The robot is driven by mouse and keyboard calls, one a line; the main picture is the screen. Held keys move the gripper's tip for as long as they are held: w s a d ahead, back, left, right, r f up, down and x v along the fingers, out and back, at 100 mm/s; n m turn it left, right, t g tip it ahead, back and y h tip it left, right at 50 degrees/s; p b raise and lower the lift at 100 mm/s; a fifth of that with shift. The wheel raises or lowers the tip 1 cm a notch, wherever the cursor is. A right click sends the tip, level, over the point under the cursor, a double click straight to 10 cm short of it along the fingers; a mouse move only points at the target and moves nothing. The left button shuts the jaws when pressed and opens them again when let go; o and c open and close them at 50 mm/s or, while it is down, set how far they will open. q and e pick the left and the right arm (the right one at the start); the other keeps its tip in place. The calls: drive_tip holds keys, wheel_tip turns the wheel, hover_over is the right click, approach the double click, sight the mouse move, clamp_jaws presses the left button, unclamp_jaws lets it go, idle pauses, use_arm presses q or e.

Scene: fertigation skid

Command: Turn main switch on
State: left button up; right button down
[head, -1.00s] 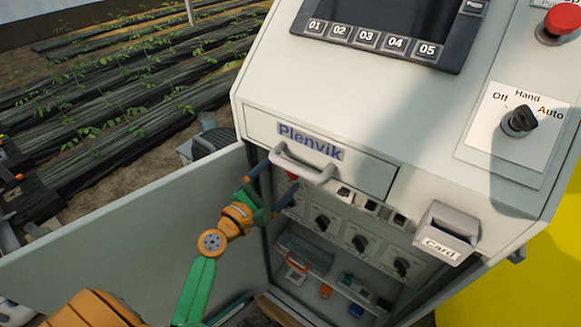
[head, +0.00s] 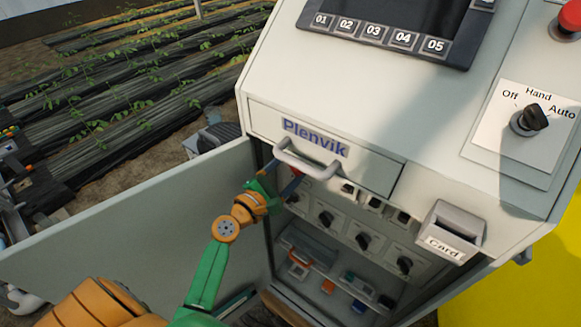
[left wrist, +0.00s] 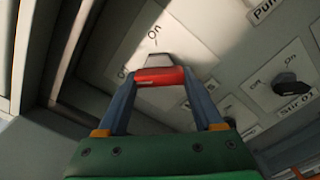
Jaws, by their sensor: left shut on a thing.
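The main switch has a red handle (left wrist: 160,77) on a pale plate (left wrist: 185,50) inside the open cabinet. In the left wrist view an "On" mark stands just above the handle, and another small mark at its left is too blurred to read. My left gripper (left wrist: 161,84) is shut on the red handle, one blue finger at each end of it. In the head view my left gripper (head: 283,176) reaches into the cabinet's upper left, under the drawer handle, and largely hides the switch. My right gripper is in neither view.
The open door (head: 150,225) stands left of my left arm. The drawer handle (head: 308,162) juts out just above the gripper. Several black knobs (head: 326,219) sit to the right, above a shelf of small parts (head: 330,287). An Off/Hand/Auto selector (head: 530,119) is on the sloped panel.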

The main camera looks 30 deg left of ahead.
use_arm(q)
drive_tip(key=m+b, duration=0.1)
drive_tip(key=m, duration=0.2)
drive_tip(key=shift+m, duration=0.4)
drive_tip(key=m, duration=0.4)
drive_tip(key=shift+a+r+m, duration=0.1)
drive_tip(key=shift+r+m, duration=0.15)
drive_tip(key=shift+m, duration=0.05)
drive_tip(key=m, duration=0.4)
drive_tip(key=shift+r, duration=0.15)
drive_tip(key=shift+r+m+p, duration=0.1)
drive_tip(key=shift+m+p, duration=0.45)
drive_tip(key=shift+m, duration=1.95)
drive_tip(key=o, duration=1.1)
drive_tip(key=shift+o, duration=1.3)
drive_tip(key=shift+w, duration=0.1)
